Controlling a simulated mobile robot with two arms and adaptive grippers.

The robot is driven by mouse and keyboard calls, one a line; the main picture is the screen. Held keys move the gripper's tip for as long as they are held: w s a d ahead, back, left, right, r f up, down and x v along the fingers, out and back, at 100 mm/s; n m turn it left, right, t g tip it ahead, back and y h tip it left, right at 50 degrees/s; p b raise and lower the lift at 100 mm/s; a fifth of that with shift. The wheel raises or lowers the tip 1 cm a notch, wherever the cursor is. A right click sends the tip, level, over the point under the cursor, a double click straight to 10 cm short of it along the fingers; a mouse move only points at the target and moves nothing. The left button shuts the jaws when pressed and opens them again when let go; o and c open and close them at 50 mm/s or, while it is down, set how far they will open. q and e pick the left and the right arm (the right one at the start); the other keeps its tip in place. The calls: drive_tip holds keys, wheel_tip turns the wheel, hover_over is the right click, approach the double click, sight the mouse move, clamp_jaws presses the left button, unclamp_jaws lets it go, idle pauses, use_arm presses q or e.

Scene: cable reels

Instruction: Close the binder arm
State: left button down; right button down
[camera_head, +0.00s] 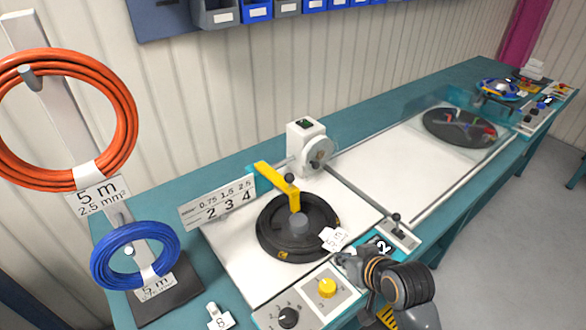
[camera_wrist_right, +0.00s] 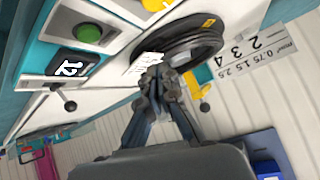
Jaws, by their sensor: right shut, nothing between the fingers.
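The arm runs from the reel's hub toward the back left. Part of it shows behind my fingers in the right wrist view (camera_wrist_right: 194,86). My right gripper (camera_head: 343,259) is at the reel's front right edge, beside a white paper tag (camera_head: 334,240). In the right wrist view its fingers (camera_wrist_right: 154,78) are together and empty, overlapping the tag (camera_wrist_right: 146,64); contact cannot be told. The yellow arm is apart from the gripper. My left gripper is out of view.
A panel with a yellow button (camera_head: 327,288) and black dial (camera_head: 289,317) lies in front of the reel. A small lever (camera_head: 397,220) stands right of it. A grey counter unit (camera_head: 309,147) stands behind. Orange (camera_head: 118,88) and blue (camera_head: 103,258) cable coils hang at left.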

drive_tip(key=w+a+r+t+y, duration=0.2)
drive_tip(key=w+a+r, duration=0.1)
drive_tip(key=w+r, duration=0.5)
drive_tip(key=w+a+r+t+y, duration=0.1)
drive_tip(key=w+a+r+t, duration=0.1)
drive_tip(key=w+a+r, duration=0.4)
drive_tip(key=p, duration=0.2)
hover_over(293, 175)
drive_tip(key=w, duration=0.3)
wheel_tip(293, 175, down, 2)
drive_tip(key=shift+s+a+f+p, duration=0.1)
drive_tip(key=shift+s+f+p, duration=0.5)
drive_tip(key=shift+s+f, duration=0.9)
drive_tip(key=shift+s, duration=0.1)
drive_tip(key=shift+w+f, duration=0.1)
